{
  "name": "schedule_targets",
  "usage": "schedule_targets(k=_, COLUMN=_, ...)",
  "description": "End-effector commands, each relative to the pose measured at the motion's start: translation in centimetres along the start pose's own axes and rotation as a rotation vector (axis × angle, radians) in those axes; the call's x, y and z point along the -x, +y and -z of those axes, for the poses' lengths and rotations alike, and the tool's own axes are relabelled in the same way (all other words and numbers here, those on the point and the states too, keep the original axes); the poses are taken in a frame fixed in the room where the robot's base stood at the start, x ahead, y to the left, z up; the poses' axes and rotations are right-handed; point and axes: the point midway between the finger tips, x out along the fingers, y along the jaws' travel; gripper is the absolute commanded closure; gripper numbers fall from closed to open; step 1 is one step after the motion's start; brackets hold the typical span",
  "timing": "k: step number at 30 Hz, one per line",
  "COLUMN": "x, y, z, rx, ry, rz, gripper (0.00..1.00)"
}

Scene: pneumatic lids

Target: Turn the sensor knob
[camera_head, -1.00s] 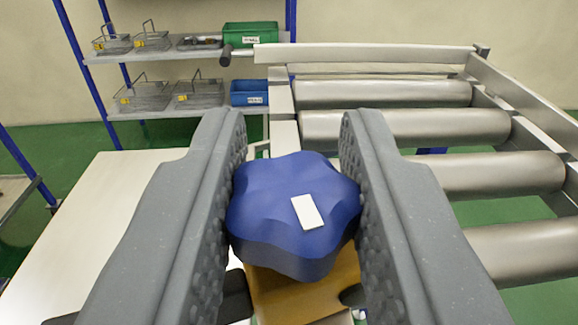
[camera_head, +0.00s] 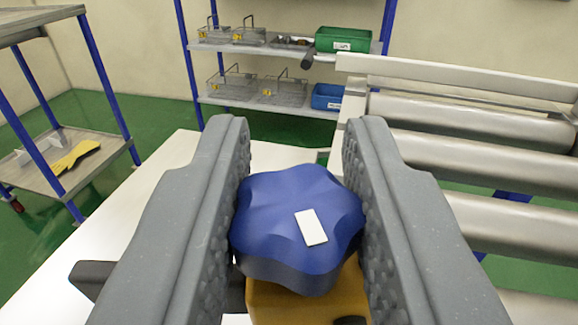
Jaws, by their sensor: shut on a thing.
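The sensor knob (camera_head: 275,215) is a blue, lobed, star-shaped knob with a white rectangular mark on its top, right of its middle. It sits above a yellow body (camera_head: 275,300), mostly hidden below it. My gripper (camera_head: 297,190) has its two grey, studded fingers on the left and right sides of the knob, shut on it. The lower part of the knob and the yellow body are partly hidden by the fingers.
A white table (camera_head: 165,190) lies behind and left of the knob. A roller conveyor (camera_head: 480,150) runs along the right. A shelf rack with wire baskets, a green bin (camera_head: 343,40) and a blue bin (camera_head: 327,97) stands behind. A trolley (camera_head: 75,160) is at the left.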

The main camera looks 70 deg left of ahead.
Motion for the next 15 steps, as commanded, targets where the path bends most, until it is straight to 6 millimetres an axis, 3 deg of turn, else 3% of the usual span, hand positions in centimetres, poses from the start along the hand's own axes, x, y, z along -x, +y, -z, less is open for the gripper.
schedule_targets(k=8, x=0.29, y=0.38, z=0.17, rx=0.0, ry=0.003, rz=-0.007, gripper=0.97)
schedule_targets(k=9, x=0.29, y=0.37, z=0.16, rx=0.0, ry=0.003, rz=-0.006, gripper=0.71)
schedule_targets(k=11, x=0.27, y=0.34, z=0.13, rx=0.0, ry=0.003, rz=-0.006, gripper=0.55)
schedule_targets(k=15, x=0.16, y=0.18, z=0.02, rx=-0.001, ry=0.001, rz=-0.003, gripper=0.52)
